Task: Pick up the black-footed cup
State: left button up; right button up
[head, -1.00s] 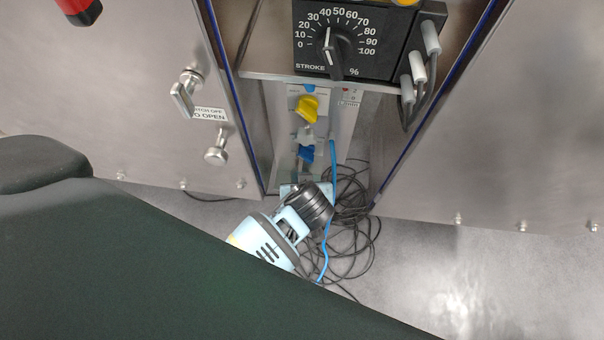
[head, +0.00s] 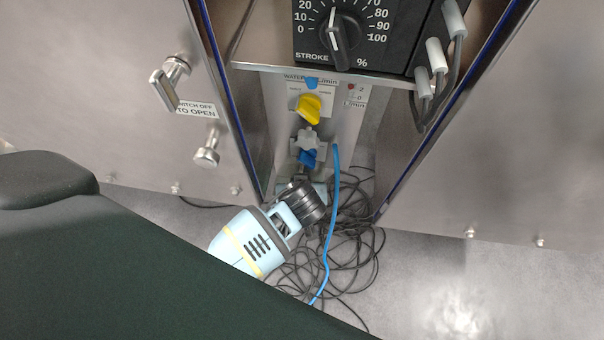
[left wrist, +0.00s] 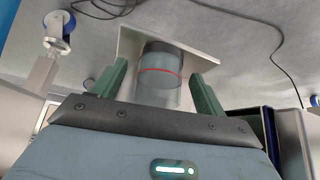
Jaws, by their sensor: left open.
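In the left wrist view, a clear cylindrical cup (left wrist: 160,76) with a thin red line around it shows between the two dark green fingers of my left gripper (left wrist: 159,72). Its far end is dark grey and lies against a pale square plate (left wrist: 197,48); I cannot tell for sure that this dark end is the black foot. The fingers are open, with a gap to the cup on each side. The cup's near end is partly hidden behind the gripper body. Neither the cup nor either gripper shows in the head view.
In the head view, a black STROKE dial box (head: 345,30) sits above yellow (head: 309,108) and blue valves (head: 308,157). Below them are a light blue machine (head: 248,240), a blue hose (head: 329,225) and tangled black cables (head: 352,245). Steel panels (head: 480,130) stand either side.

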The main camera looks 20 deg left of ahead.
pick_arm(q)
jog(key=shift+w+a+f, duration=0.1)
jog(key=shift+w+f, duration=0.05)
jog(key=shift+f, duration=0.25)
jog(key=shift+r, duration=0.1)
jog(key=c, duration=1)
jog(key=shift+c, duration=0.2)
pick_arm(e)
jog(key=shift+f, duration=0.1)
pick_arm(q)
jog(key=shift+r, duration=0.1)
